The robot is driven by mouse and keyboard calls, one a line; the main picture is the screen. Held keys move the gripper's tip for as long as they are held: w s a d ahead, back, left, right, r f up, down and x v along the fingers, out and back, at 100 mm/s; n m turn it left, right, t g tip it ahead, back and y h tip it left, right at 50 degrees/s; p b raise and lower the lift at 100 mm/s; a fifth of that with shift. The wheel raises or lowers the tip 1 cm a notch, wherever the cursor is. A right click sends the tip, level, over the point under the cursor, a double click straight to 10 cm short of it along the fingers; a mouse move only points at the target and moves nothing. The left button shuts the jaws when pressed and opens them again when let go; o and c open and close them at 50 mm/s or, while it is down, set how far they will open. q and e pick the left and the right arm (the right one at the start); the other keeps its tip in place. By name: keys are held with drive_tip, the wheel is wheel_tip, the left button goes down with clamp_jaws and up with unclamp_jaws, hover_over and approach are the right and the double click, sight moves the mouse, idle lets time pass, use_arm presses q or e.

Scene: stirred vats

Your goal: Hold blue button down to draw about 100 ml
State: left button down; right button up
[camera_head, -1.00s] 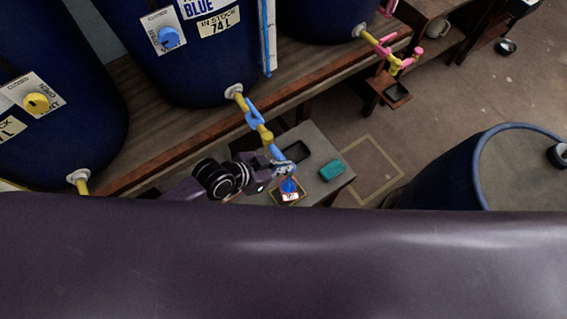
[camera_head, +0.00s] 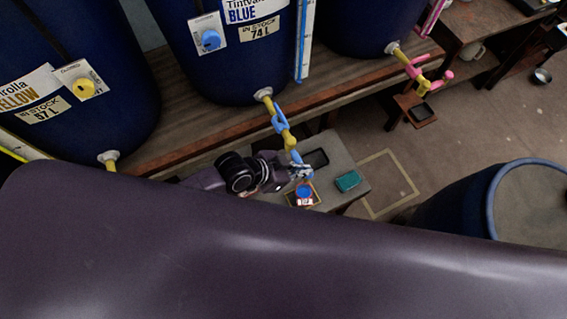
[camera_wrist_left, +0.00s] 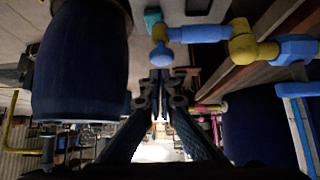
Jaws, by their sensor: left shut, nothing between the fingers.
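The blue button (camera_head: 304,191) sits on a small panel with a red-and-white label on the low grey stand. I cannot tell whether the fingertips touch the button. My right gripper is out of view.
A teal block (camera_head: 348,181) and a dark tray (camera_head: 316,158) lie on the stand (camera_head: 342,152). The yellow vat (camera_head: 85,60) stands left; a pink-handled tap (camera_head: 418,72) is at right. A blue drum (camera_head: 470,200) stands on the floor. My own dark body hides the foreground.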

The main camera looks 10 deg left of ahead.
use_arm(q)
drive_tip(key=b+v, duration=0.2)
drive_tip(key=v, duration=0.8)
drive_tip(key=shift+r, duration=0.55)
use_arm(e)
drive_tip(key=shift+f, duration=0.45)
use_arm(q)
drive_tip(key=shift+d, duration=0.15)
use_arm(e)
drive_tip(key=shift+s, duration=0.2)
